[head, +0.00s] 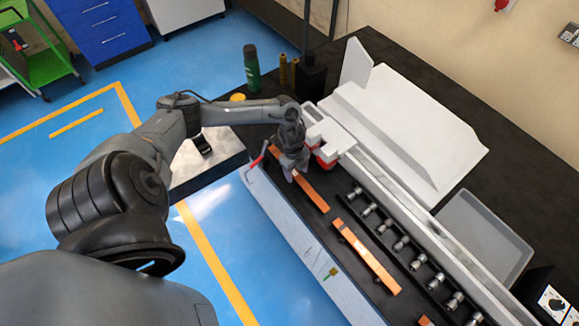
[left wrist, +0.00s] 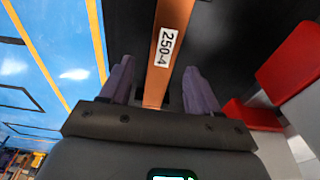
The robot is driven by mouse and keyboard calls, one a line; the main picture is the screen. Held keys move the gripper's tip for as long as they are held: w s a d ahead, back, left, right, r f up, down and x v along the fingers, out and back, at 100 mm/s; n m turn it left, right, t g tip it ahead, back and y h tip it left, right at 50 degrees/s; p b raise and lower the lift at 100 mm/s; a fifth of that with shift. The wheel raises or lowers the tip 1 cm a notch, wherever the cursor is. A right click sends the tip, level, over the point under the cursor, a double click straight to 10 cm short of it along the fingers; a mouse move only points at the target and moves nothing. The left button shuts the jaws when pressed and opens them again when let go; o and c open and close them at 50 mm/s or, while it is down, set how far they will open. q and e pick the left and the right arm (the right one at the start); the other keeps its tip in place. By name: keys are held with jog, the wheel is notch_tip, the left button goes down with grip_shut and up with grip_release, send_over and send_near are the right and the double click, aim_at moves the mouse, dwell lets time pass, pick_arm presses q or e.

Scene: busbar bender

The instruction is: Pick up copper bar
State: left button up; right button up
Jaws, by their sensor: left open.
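A flat copper bar (head: 311,193) lies on the black worktop beside the white machine, running diagonally. In the left wrist view this copper bar (left wrist: 172,22) carries a white label that seems to read "250-4". My left gripper (head: 291,174) is over the bar's far end. In the left wrist view my open left gripper (left wrist: 159,72) has one finger on each side of the bar, with gaps to both. I cannot tell how far the fingertips are above the worktop. A second copper bar (head: 366,256) lies nearer in the same line. My right gripper is not in view.
A white machine (head: 395,190) with red parts stands right of the bars. A rack of several metal cylinders (head: 402,244) runs alongside. A red-handled tool (head: 256,162) lies near the left edge.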

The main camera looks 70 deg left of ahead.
pick_arm(q)
jog(key=shift+f, duration=0.1)
grip_shut()
dwell(0.3)
